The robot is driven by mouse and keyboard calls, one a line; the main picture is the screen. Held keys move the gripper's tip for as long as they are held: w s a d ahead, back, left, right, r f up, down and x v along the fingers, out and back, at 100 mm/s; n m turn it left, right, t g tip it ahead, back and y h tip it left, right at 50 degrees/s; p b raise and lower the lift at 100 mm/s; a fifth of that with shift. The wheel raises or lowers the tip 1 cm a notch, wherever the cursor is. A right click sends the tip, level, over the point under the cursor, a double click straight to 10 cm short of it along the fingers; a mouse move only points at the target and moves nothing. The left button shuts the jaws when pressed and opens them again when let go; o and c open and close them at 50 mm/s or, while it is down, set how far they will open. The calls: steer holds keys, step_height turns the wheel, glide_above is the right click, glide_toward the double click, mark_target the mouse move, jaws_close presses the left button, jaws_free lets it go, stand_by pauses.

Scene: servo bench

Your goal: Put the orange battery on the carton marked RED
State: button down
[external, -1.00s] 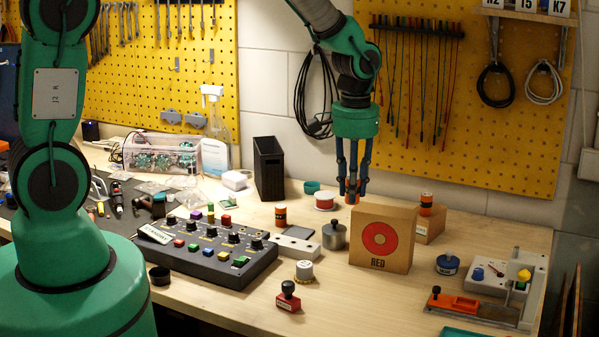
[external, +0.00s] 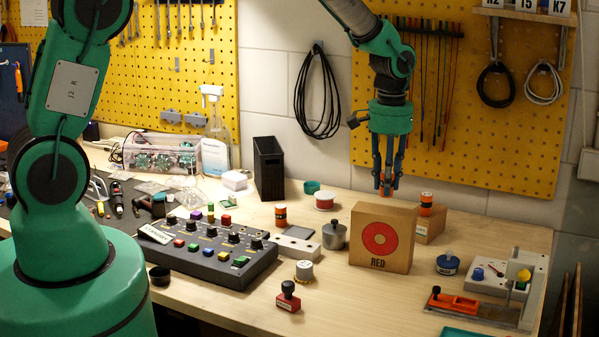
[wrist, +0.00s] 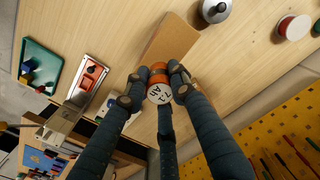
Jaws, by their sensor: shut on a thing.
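The carton marked RED (external: 398,264) stands upright on the bench, with a red ring on its front. My gripper (external: 387,188) is above and behind its top edge in the external view. Its fingers are shut on the orange battery (external: 386,190), whose lower end shows below them. In the wrist view the battery (wrist: 159,76), with a dark band and a white marked end, sits between the fingertips (wrist: 153,84). The carton's narrow brown top (wrist: 170,40) lies just beyond it there. The height gap between battery and carton is hard to judge.
A smaller carton (external: 430,228) behind on the right bears another orange-and-black cylinder (external: 426,204). A similar cylinder (external: 281,214) stands left by the button panel (external: 205,263).

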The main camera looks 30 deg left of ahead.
steer(key=shift+f+p, duration=0.3)
steer(key=shift+f, duration=1.45)
steer(key=shift+f, duration=0.15)
steer(key=c, duration=1.4)
jaws_free()
steer(key=shift+c, duration=0.2)
step_height(320, 180, up, 12)
steer(key=shift+r+b, duration=0.1)
steer(key=shift+b, duration=0.45)
steer(key=shift+r, duration=0.1)
